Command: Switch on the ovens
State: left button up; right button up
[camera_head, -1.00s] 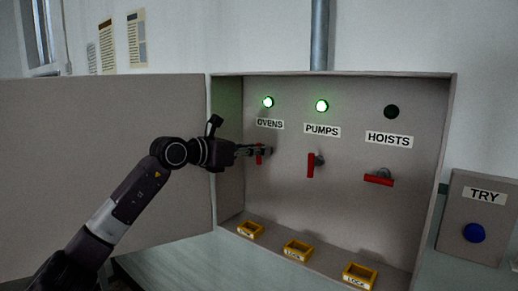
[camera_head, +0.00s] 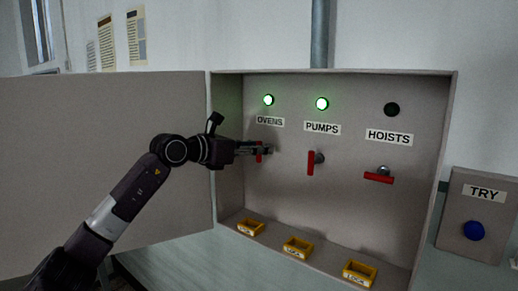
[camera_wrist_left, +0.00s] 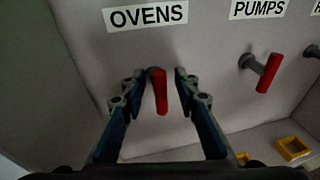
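The ovens handle (camera_wrist_left: 160,92) is red and hangs upright under the OVENS label (camera_wrist_left: 145,15). In the head view this handle (camera_head: 259,154) is partly hidden by my left gripper (camera_head: 268,150). In the left wrist view the fingers of my left gripper (camera_wrist_left: 161,82) stand apart, one on each side of the handle, with a gap visible on the right side. The ovens lamp (camera_head: 268,100) glows green. My right gripper is not in view.
The pumps handle (camera_head: 311,163) is upright under a green lamp (camera_head: 321,104). The hoists handle (camera_head: 379,178) lies level under a dark lamp (camera_head: 391,110). Yellow lock frames (camera_head: 298,248) line the box floor. The open door (camera_head: 100,130) is left; a TRY button (camera_head: 473,231) is right.

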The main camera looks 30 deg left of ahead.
pick_arm(q)
jog(key=v, duration=0.7)
jog(key=shift+s, duration=0.15)
jog(key=shift+s, duration=0.1)
dwell(0.6)
